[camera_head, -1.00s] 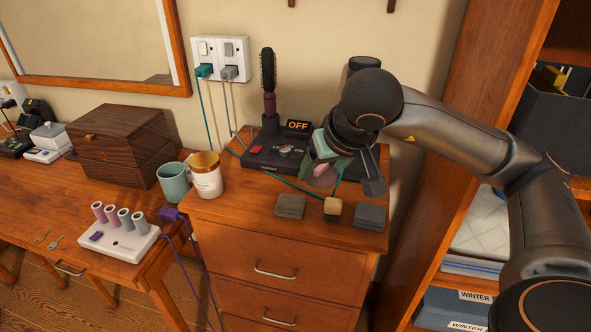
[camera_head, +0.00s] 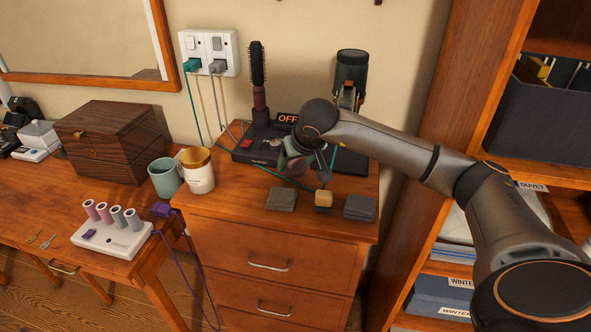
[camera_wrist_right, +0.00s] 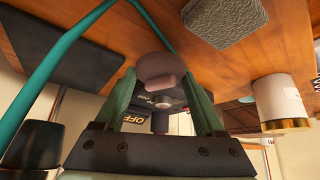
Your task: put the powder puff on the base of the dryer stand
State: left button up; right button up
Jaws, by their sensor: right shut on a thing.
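My right gripper (camera_head: 306,166) is over the dresser top, in front of the dark dryer stand base (camera_head: 250,152). In the right wrist view, its green fingers (camera_wrist_right: 163,100) are shut on the pinkish, rounded powder puff (camera_wrist_right: 161,68). The base shows behind the puff there, with the orange OFF display (camera_wrist_right: 135,119). I cannot tell whether the puff touches anything below. In the head view my gripper hides part of the base and most of the puff. My left gripper is not in view.
A round brush (camera_head: 258,85) stands upright at the base's left. A dark slab (camera_head: 350,162) lies to the right. A teal cable (camera_wrist_right: 45,75) passes near the gripper.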

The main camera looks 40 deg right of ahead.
jog(key=shift+f, duration=1.25)
jog(key=shift+f, duration=0.2)
jog(key=o, duration=1.3)
jog(key=shift+r, duration=0.1)
